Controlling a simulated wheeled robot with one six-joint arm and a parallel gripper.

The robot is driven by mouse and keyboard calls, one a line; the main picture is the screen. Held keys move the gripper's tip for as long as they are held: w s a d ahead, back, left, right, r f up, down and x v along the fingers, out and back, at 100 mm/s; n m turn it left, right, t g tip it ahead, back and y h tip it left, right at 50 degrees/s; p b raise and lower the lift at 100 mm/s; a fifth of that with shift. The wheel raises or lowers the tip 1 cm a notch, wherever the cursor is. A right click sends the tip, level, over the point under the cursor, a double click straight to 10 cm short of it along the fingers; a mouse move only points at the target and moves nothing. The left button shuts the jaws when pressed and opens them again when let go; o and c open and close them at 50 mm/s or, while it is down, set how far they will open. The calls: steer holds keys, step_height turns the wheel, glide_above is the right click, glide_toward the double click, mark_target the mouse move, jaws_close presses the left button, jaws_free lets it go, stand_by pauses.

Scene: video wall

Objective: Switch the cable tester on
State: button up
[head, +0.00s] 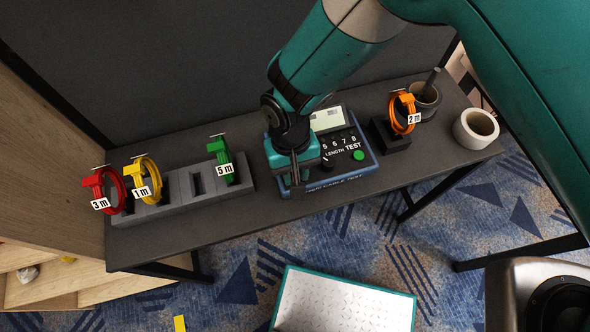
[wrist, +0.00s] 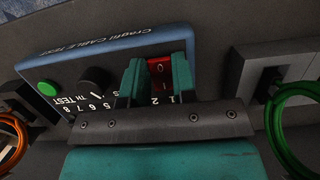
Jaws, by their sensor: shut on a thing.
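The cable tester (head: 370,163) is a blue box with a dark panel, a screen (head: 328,119), a LENGTH knob (head: 326,163) and a green TEST button (head: 358,155). It lies on the dark table, and my gripper (head: 294,178) is down over its left part. In the wrist view, my gripper (wrist: 158,80) has its two teal fingers shut on the sides of a red rocker switch (wrist: 160,65) with white marks. The tester's blue edge (wrist: 110,45) runs behind it. The switch is hidden in the head view, and I cannot tell its position.
A grey slotted rack (head: 180,204) left of the tester holds red (head: 112,190), yellow (head: 148,178) and green (head: 228,160) cable coils. An orange coil (head: 402,112) on a black stand, a pot (head: 424,100) and a white roll (head: 476,129) stand to the right.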

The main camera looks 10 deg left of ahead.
steer(key=shift+w+g+h, duration=0.1)
steer(key=shift+g+h, duration=0.3)
steer(key=shift+g, duration=0.2)
steer(key=o, duration=0.9)
steer(key=shift+r, duration=0.1)
steer(key=b+v, duration=0.2)
steer(key=v, duration=1.5)
steer(key=shift+r, duration=0.15)
